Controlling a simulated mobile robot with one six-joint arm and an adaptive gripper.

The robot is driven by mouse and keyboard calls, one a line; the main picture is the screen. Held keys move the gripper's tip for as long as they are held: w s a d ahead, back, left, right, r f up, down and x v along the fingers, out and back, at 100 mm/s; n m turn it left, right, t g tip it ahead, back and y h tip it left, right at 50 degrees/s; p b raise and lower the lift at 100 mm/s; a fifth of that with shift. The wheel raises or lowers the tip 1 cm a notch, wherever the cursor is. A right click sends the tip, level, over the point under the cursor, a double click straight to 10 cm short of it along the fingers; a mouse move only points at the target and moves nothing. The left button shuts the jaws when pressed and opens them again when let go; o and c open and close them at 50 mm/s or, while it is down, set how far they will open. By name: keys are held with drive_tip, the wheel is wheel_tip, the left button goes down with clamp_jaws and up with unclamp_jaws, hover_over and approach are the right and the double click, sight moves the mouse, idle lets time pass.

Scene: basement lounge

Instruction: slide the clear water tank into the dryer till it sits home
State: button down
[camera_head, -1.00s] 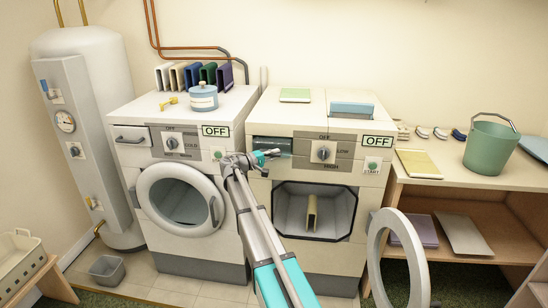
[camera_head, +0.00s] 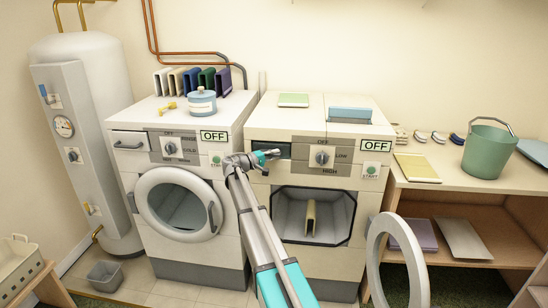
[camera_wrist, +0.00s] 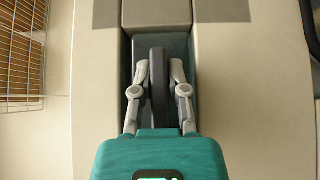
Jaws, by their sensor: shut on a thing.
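The dryer (camera_head: 290,258) is the right-hand machine, with a tank slot (camera_head: 284,151) at the upper left of its front. My gripper (camera_head: 268,157) is at this slot. In the wrist view my gripper (camera_wrist: 158,68) is shut on a dark grey upright handle (camera_wrist: 158,88), which I take to be the clear water tank's. A blue-grey face, tank or slot, shows around the handle between pale panels. The clear body of the tank is hidden or cannot be made out, so I cannot tell its depth.
The dryer's round door (camera_head: 376,262) hangs open at the right, with a tan piece (camera_head: 310,218) inside the drum. A washer (camera_head: 190,262) stands close on the left. A wooden bench (camera_head: 470,184) with a green bucket (camera_head: 488,150) is on the right.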

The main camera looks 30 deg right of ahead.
drive_tip(key=shift+w+d, duration=0.2)
drive_tip(key=shift+w, duration=0.1)
drive_tip(key=c, duration=0.6)
unclamp_jaws()
drive_tip(key=shift+a, duration=0.15)
drive_tip(key=a, duration=0.7)
drive_tip(key=s+a, duration=0.1)
drive_tip(key=a, duration=0.3)
drive_tip(key=shift+a, duration=0.35)
